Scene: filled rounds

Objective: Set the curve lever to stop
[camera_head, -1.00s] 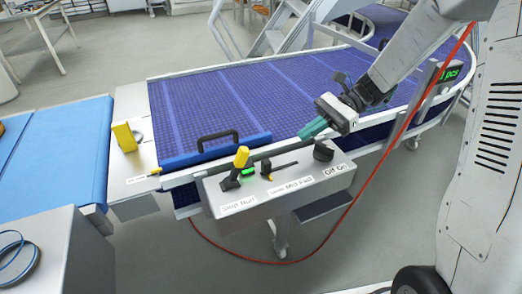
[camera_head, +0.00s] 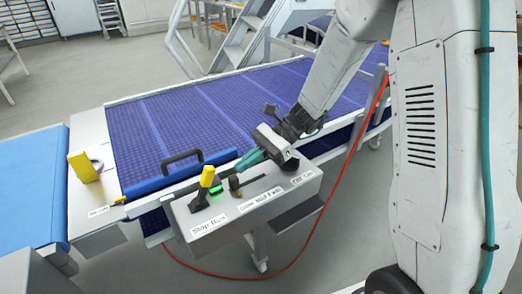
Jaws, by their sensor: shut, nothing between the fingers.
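The curve lever (camera_head: 207,180) has a yellow handle and a dark base on the grey control box (camera_head: 275,212). It leans to the right, toward the Run side of its "Stop Run" label (camera_head: 208,225). A green light (camera_head: 215,191) glows just right of its base. My gripper (camera_head: 242,168) has teal fingers, which are shut and empty. The fingertips are to the right of the yellow handle, apart from it in the picture, above the small slider knob. I cannot tell their exact height over the box.
The dark slider knob (camera_head: 234,184) sits at the left of its slot, labelled Slow Mid Fast. A dark rotary knob (camera_head: 291,163) marked Off On is partly hidden by my gripper. A black handle (camera_head: 182,157) stands on the blue bar behind. A yellow block (camera_head: 84,167) is at left.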

